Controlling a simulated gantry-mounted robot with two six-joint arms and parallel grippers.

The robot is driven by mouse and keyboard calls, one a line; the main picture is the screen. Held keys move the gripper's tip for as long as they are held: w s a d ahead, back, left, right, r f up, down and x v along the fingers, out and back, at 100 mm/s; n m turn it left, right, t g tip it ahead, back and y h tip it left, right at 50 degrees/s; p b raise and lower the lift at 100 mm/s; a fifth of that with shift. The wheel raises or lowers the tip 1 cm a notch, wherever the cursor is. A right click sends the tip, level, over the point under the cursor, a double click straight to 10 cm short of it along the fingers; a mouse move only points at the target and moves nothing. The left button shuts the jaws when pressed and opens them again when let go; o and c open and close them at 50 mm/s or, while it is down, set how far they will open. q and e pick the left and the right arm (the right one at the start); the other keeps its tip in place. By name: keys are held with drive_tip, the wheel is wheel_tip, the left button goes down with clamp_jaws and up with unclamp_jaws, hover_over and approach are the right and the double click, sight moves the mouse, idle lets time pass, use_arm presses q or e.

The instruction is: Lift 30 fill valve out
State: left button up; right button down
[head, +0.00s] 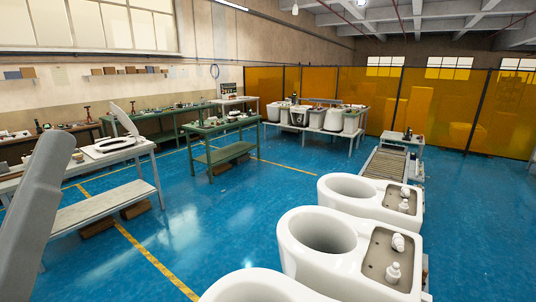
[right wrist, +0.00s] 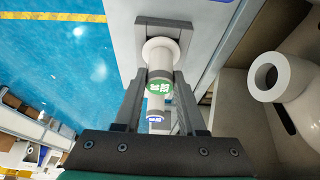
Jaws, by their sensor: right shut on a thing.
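In the right wrist view my right gripper (right wrist: 160,78) is shut on a white fill valve (right wrist: 159,55), with one dark finger on each side of its body. The valve has a wide white collar and a round green label (right wrist: 159,87) whose marking I cannot read. A small blue-marked label (right wrist: 155,118) shows closer to the palm. The collar end lies over a dark grey block (right wrist: 166,23); I cannot tell whether they touch. The head view does not show my right gripper. My left gripper is out of view; only a grey arm part shows at left.
White toilets (head: 318,235) stand in a row towards the roller conveyor (head: 385,163), with white fittings (head: 393,272) in their grey tank recesses. A white pipe-like part (right wrist: 268,78) is right of my gripper. Workbenches (head: 225,125) stand left; blue floor between is clear.

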drive_tip(key=shift+r+p, duration=0.65)
wheel_tip(320, 180, up, 6)
drive_tip(key=p, duration=0.5)
drive_tip(key=shift+f, duration=0.3)
